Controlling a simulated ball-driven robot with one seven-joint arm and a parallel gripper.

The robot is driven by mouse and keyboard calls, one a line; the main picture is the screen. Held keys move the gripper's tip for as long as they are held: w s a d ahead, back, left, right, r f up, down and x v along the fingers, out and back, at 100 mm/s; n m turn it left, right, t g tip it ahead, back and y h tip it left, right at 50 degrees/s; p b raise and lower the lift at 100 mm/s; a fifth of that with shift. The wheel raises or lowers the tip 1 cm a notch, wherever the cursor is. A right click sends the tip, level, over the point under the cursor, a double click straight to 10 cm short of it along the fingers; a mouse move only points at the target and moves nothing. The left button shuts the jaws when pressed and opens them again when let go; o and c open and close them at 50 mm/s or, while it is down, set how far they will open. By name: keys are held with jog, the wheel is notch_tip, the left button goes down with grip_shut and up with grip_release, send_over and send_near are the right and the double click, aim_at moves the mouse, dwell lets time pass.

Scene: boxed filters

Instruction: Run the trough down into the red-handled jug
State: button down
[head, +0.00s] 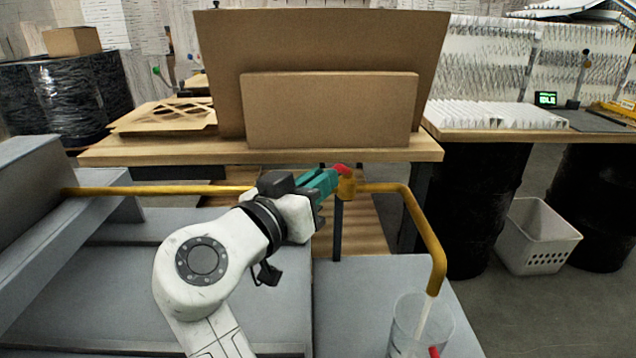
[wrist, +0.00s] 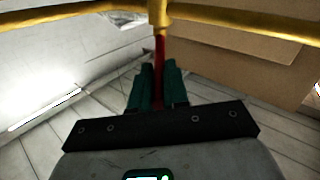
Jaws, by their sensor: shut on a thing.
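A yellow pipe (head: 160,190) runs from the grey trough (head: 35,205) on the left, past a valve (head: 347,188), to a down-bent spout (head: 437,270) on the right. My gripper (head: 330,178) has its teal fingers shut on the valve's red lever (head: 341,169). In the wrist view the lever (wrist: 159,50) runs from the pipe down between the fingertips (wrist: 157,75). The clear jug (head: 405,325) stands under the spout, with part of its red handle (head: 434,352) showing at the bottom edge. A pale streak runs from the spout's mouth into the jug. The liquid level cannot be told.
The jug stands on a grey surface (head: 350,290). Behind the pipe is a wooden bench (head: 260,152) with brown cardboard boxes (head: 330,110). Black drums (head: 470,210) and a white basket (head: 535,235) stand at the right.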

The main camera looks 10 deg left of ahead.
jog(key=c, duration=1.1)
grip_release()
jog(key=v, duration=1)
jog(key=shift+s+a, duration=0.15)
jog(key=shift+s, duration=0.25)
